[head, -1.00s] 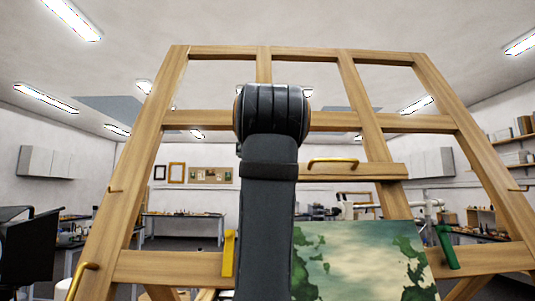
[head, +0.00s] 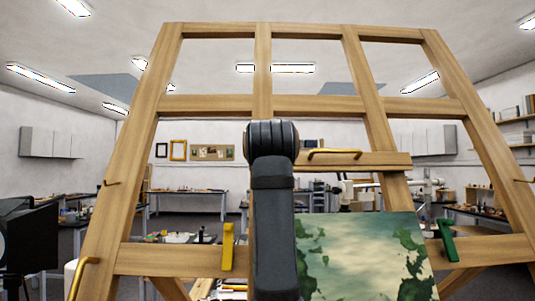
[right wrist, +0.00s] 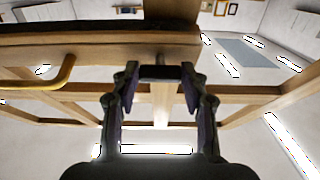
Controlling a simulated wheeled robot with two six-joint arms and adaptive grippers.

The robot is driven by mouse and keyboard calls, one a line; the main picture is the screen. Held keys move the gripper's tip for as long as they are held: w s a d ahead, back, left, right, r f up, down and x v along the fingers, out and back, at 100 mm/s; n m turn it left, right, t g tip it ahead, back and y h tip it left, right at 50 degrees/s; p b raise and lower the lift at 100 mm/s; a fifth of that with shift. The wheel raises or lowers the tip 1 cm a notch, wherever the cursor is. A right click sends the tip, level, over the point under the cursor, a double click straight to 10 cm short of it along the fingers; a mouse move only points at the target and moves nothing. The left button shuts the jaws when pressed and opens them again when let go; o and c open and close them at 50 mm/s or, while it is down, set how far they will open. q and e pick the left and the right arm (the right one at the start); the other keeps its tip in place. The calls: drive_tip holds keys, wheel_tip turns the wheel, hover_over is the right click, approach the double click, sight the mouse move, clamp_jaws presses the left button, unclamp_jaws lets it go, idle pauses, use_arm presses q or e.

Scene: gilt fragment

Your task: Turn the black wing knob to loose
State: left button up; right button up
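The black wing knob (right wrist: 160,73) shows in the right wrist view as a short dark bar on a stem beneath a wooden rail of the easel. My right gripper (right wrist: 160,85) is below it with its fingers apart, one fingertip beside each end of the knob. Any gap at the fingertips is too small to judge. In the head view my dark arm rises in front of the easel (head: 262,70) and hides the knob and my right gripper. My left gripper is not in view.
A brass handle (head: 334,152) is on the easel's middle rail. A green-and-cream painting (head: 365,250) rests low on the easel, between a yellow clip (head: 228,247) and a green clip (head: 447,241). Benches stand behind, clear of the easel.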

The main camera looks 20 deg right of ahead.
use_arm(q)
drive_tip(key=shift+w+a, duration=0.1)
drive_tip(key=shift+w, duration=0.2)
use_arm(e)
drive_tip(key=c, duration=0.5)
